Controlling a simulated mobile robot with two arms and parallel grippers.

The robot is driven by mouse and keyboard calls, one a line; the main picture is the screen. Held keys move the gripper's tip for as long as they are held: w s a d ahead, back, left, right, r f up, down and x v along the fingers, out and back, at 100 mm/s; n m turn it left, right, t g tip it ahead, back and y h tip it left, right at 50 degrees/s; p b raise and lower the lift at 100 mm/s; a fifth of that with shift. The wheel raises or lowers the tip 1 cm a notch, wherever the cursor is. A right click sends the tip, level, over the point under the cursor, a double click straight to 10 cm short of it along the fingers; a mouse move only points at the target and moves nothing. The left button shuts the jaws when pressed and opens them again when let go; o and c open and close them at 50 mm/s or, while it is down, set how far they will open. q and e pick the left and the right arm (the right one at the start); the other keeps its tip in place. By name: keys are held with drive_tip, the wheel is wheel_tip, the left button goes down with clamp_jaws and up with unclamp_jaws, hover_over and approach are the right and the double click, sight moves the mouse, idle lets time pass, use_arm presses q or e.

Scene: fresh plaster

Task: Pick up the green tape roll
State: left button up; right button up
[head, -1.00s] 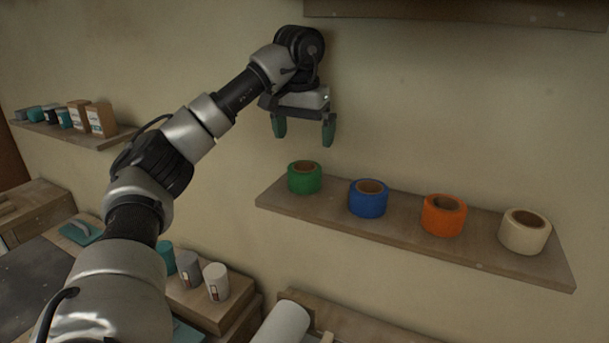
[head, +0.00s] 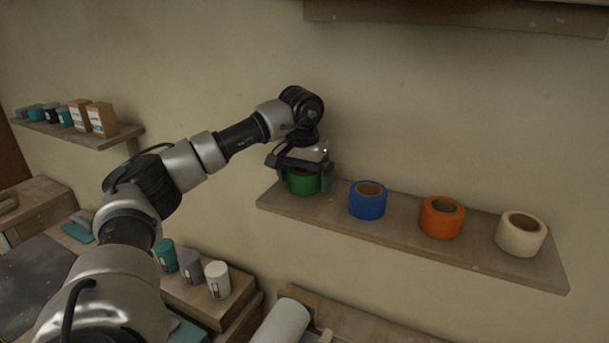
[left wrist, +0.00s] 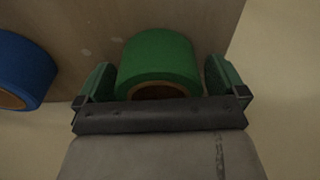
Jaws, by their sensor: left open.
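The green tape roll (head: 303,183) stands on the left end of the wooden wall shelf (head: 413,235). In the left wrist view the green tape roll (left wrist: 160,62) lies between the two green fingers. My left gripper (head: 305,180) is lowered over the roll from above, open, with one finger on each side. In the left wrist view, my left gripper (left wrist: 161,84) shows a narrow gap at the right finger; the left finger is very close to the roll, and I cannot tell whether it touches. The gripper body hides the roll's top in the head view. My right gripper is not in view.
A blue tape roll (head: 367,201) stands just right of the green one and also shows in the left wrist view (left wrist: 24,68). An orange roll (head: 441,218) and a cream roll (head: 521,235) stand farther right. Another shelf (head: 460,14) hangs above, with clear wall between.

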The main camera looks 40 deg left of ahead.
use_arm(q)
drive_tip(key=c, duration=0.9)
drive_tip(key=shift+r, duration=0.1)
